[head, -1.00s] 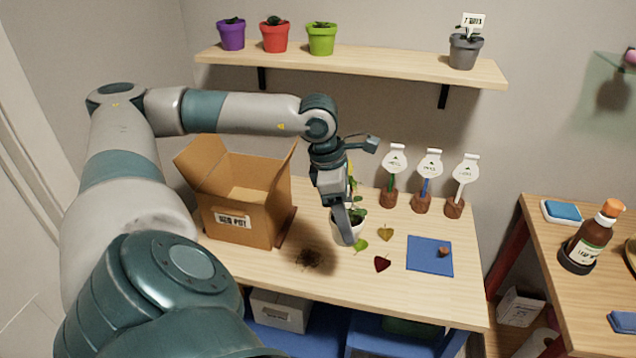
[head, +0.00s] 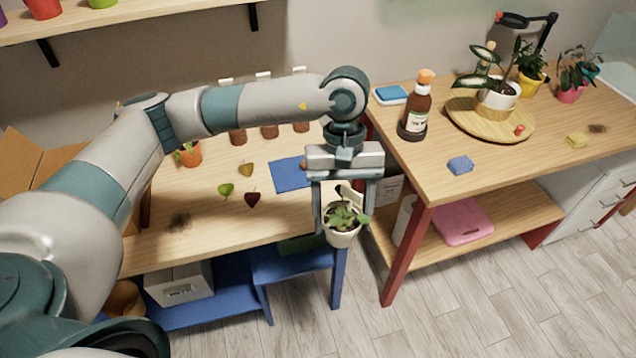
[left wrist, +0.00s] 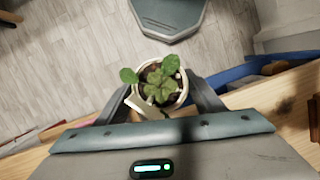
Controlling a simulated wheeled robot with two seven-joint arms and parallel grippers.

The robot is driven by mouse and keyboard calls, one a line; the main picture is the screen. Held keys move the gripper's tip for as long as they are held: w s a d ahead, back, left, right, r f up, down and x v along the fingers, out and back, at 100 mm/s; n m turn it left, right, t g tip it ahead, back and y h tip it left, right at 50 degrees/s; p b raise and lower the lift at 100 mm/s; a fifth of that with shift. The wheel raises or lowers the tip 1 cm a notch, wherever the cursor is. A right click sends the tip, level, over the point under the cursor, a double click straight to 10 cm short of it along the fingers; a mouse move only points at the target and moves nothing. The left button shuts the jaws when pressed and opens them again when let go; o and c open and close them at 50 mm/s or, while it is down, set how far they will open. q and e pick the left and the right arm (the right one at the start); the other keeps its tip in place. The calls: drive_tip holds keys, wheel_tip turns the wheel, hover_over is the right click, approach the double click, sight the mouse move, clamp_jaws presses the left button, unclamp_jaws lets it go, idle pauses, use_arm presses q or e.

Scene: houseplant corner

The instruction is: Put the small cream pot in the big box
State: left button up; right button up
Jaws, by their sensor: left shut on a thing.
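The small cream pot (head: 341,239) holds a leafy green plant. My left gripper (head: 341,220) is shut on it, with one finger on each side. The pot hangs roughly upright in the air, off the right front corner of the wooden table. In the left wrist view the pot (left wrist: 184,91) shows from above between the fingers, with floor beyond. The big cardboard box (head: 28,165) stands at the left edge of the head view, flaps open; most of it is cut off or behind my left arm. My right gripper is not in view.
The table (head: 240,215) bears an orange pot (head: 188,154), loose leaves, a soil patch and a blue mat (head: 291,175). A second table to the right holds a brown bottle (head: 416,108) and a plant on a round board (head: 462,118). Open floor lies in front.

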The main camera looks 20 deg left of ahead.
use_arm(q)
drive_tip(key=s+d+r+m+y, duration=0.1)
drive_tip(key=d+m, duration=0.4)
drive_tip(key=d, duration=0.1)
drive_tip(key=shift+s, duration=0.15)
drive_tip(key=shift+d+r, duration=0.15)
